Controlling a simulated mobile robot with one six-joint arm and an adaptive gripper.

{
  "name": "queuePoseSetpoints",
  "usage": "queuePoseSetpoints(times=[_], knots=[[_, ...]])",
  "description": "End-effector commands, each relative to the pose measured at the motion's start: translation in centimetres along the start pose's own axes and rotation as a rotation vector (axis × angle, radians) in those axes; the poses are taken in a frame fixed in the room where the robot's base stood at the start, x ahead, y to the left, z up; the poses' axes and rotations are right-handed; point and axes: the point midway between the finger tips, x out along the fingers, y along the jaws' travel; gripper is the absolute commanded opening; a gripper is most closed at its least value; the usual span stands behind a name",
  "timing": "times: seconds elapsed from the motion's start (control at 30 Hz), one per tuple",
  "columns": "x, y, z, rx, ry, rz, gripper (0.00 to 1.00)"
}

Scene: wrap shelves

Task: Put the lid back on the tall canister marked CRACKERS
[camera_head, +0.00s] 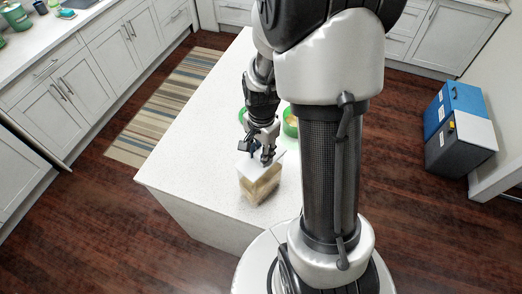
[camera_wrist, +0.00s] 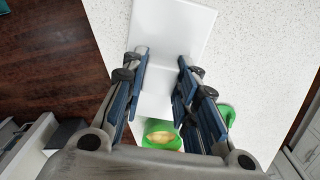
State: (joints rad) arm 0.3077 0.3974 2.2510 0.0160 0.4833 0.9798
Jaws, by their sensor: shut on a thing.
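A clear canister (camera_head: 262,187) with tan contents stands on the white counter near its front end. No marking can be read on it. A white lid (camera_head: 247,164) lies over the canister's top in the head view; I cannot tell whether it is seated or just above. My gripper (camera_head: 264,156) is directly over it, pointing down. In the wrist view the lid (camera_wrist: 175,32) is a large white plate beyond the fingertips. My gripper (camera_wrist: 162,62) has its two fingers apart, shut on the lid's white middle part between them. The canister body is hidden in the wrist view.
A green container (camera_head: 291,122) with yellowish contents stands behind the canister; it also shows in the wrist view (camera_wrist: 163,133). Another green item (camera_head: 243,116) is beside it, partly hidden by my arm. The counter's left part (camera_head: 190,150) is clear.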

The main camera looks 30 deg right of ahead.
Motion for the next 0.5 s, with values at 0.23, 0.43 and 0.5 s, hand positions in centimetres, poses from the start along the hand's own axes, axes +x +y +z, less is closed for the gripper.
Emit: queuePoseSetpoints(times=[0.23,0.43,0.5], knots=[[-0.04,-0.01,0.00,0.000,0.000,0.000,0.00],[0.13,-0.01,-0.01,0.000,0.000,0.000,0.00],[0.29,-0.01,-0.01,0.000,0.000,0.000,0.00]])
